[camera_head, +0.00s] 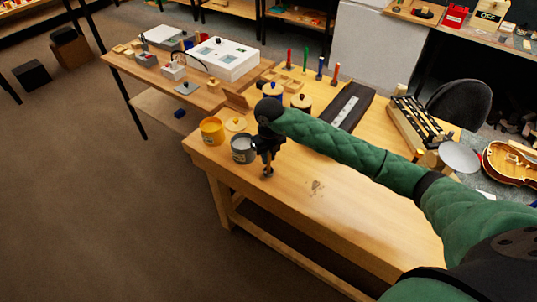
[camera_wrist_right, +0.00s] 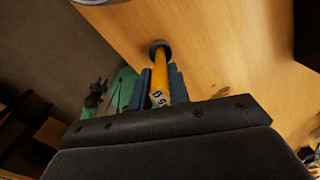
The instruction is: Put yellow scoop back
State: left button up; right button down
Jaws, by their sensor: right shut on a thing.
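My right gripper (camera_head: 269,155) is above the front left part of the wooden bench, just right of the grey pot. In the right wrist view it is shut on a yellow handle (camera_wrist_right: 159,75) with a dark round end and a small marked tag, which I take as the yellow scoop. The scoop's lower end shows only small below the fingers in the head view. A yellow pot (camera_head: 211,132) stands open at the bench's left end. Its round yellow lid (camera_head: 236,124) lies beside it. My left gripper cannot be made out.
A grey pot (camera_head: 243,156) stands close left of my right gripper. A dark long case (camera_head: 347,108) lies farther right. The bench's front middle (camera_head: 325,205) is clear. A side table with a white device (camera_head: 224,60) stands behind.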

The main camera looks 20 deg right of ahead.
pick_arm(q)
jog(key=shift+w+r, duration=0.1)
jog(key=shift+r, duration=0.05)
pick_arm(e)
jog(key=shift+f, duration=0.15)
jog(key=c, duration=1.3)
grip_release()
pick_arm(q)
jog(key=shift+r, duration=0.1)
pick_arm(e)
jog(key=shift+r, duration=0.2)
jog(key=shift+r, duration=0.1)
jog(key=shift+r+b, duration=0.25)
jog(key=shift+b, duration=0.05)
jog(key=shift+r, duration=0.3)
notch_tip(320, 180, up, 10)
jog(key=b, duration=0.4)
jog(key=shift+f, duration=0.25)
pick_arm(q)
jog(key=w+d+r, duration=0.1)
jog(key=r, duration=0.4)
jog(key=w+d+r+g, duration=0.1)
jog(key=w+d+r, duration=0.1)
jog(key=r, duration=0.4)
jog(key=shift+d+b, duration=0.3)
pick_arm(e)
jog(key=shift+r, duration=0.55)
